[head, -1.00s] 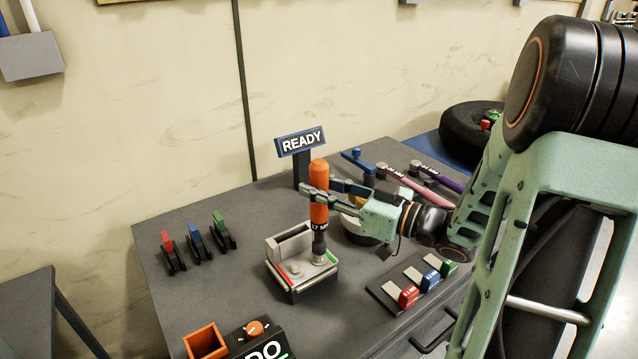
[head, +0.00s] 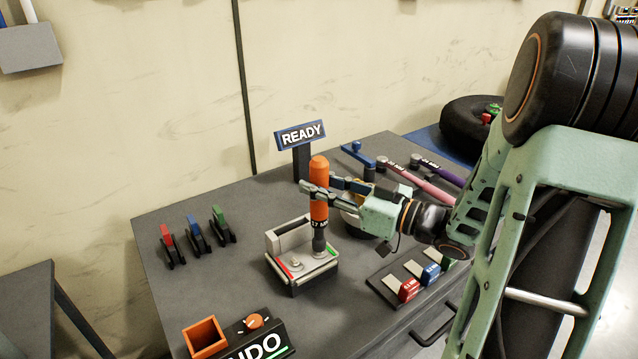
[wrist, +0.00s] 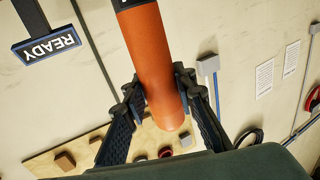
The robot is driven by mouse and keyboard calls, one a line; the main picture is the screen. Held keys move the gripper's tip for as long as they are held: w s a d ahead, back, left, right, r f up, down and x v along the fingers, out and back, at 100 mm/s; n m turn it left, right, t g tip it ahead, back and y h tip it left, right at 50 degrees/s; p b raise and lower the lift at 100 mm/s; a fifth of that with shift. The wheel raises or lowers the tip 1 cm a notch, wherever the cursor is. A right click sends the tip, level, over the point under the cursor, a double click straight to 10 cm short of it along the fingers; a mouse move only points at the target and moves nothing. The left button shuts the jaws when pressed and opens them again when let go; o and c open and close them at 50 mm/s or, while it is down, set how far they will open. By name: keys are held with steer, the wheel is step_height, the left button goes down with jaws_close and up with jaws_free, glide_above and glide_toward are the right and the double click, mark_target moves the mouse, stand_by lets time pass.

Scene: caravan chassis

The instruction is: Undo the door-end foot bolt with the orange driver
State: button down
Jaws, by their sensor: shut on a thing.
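My gripper (head: 320,191) is shut on the orange driver (head: 319,208), which it holds upright by its handle. The driver's dark lower end stands over the right bolt of the grey foot block (head: 276,246), at the green-marked end. I cannot tell whether the tip touches that bolt. A second bolt (head: 295,265) shows on the block at the red-marked end. In the wrist view the orange handle (wrist: 154,60) runs between both fingers.
A READY sign (head: 300,135) stands behind the block. Clips (head: 196,233) lie to the left. An orange bin (head: 205,338) and a dial box (head: 262,345) stand in front. Red, blue and green blocks (head: 408,290) are at the right, with coloured-handled tools (head: 400,175) behind.

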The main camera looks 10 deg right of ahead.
mark_target(327, 172)
steer(key=shift+s+f+b, duration=0.1)
steer(key=shift+f+b, duration=0.45)
steer(key=shift+f, duration=0.35)
stand_by(1.9)
stand_by(0.6)
steer(key=shift+r+p, duration=2.35)
steer(key=shift+r, duration=0.35)
steer(key=shift+d, duration=0.1)
